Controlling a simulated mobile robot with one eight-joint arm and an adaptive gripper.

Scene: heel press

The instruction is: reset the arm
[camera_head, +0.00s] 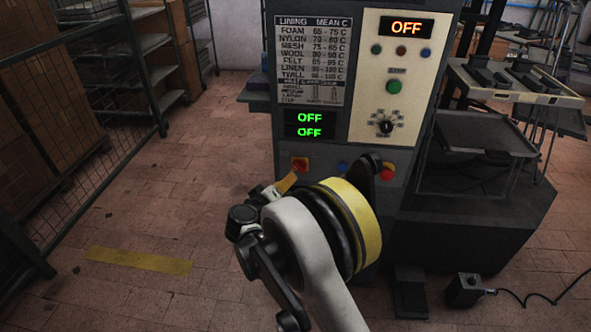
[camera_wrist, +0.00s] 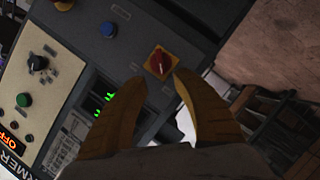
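My gripper (camera_wrist: 161,78) shows in the wrist view with its two orange-brown fingers spread apart and nothing between them. A red rotary switch on a yellow plate (camera_wrist: 160,62) lies just beyond the fingertips on the dark panel of the press. In the head view the same switch (camera_head: 300,164) sits low on the left of the press front. There my arm (camera_head: 310,250) reaches toward the press, and an orange finger (camera_head: 287,183) shows just below the switch. The rest of the gripper is hidden behind my wrist. I cannot tell whether the fingers touch the panel.
The press (camera_head: 345,130) shows green and orange OFF displays. A blue button (camera_wrist: 108,29) and a green button (camera_head: 394,87) are on its front. Wire shelving (camera_head: 150,70) stands left, trays (camera_head: 480,135) right. A foot pedal (camera_head: 464,290) and cable lie on the floor.

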